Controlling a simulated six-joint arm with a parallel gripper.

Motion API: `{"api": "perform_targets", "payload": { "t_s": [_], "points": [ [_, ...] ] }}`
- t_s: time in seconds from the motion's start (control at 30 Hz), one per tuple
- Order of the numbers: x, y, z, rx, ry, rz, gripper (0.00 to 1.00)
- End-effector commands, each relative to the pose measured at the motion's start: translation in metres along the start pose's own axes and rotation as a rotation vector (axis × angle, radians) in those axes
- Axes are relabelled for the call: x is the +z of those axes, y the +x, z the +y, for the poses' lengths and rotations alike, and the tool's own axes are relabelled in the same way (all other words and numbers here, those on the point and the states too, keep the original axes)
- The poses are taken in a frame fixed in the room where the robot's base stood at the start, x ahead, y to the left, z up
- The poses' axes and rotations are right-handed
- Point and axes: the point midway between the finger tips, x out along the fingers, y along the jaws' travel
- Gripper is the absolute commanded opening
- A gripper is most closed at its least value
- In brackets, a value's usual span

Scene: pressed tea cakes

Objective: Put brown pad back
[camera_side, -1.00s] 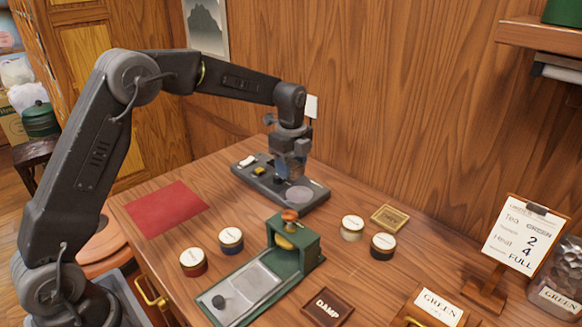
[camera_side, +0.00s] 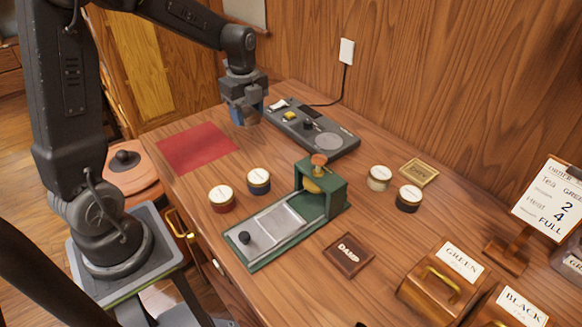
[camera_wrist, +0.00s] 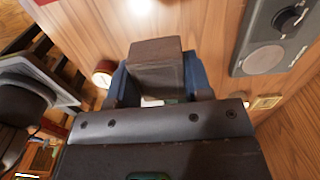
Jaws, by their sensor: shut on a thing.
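My gripper (camera_side: 243,112) is above the table's back left part, between the red mat and the grey control panel. Its blue fingers are shut on a brown block, which I take to be the brown pad (camera_wrist: 155,50). In the wrist view the pad sits between the fingers and sticks out past them. In the side view it is mostly hidden by the gripper, and I cannot tell how high it is above the table. The red mat (camera_side: 197,148) lies flat and looks empty.
The grey control panel (camera_side: 343,147) with knobs stands right of my gripper.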

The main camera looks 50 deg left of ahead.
Motion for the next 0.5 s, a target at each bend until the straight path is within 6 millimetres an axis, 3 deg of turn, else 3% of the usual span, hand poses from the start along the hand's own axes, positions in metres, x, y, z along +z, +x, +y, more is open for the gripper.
{"api": "perform_targets", "payload": {
  "t_s": [0.17,0.5],
  "points": [
    [-0.013,0.012,-0.001,0.003,0.005,0.001,0.24],
    [-0.076,0.056,-0.039,0.004,0.006,0.001,0.24]
  ]
}}
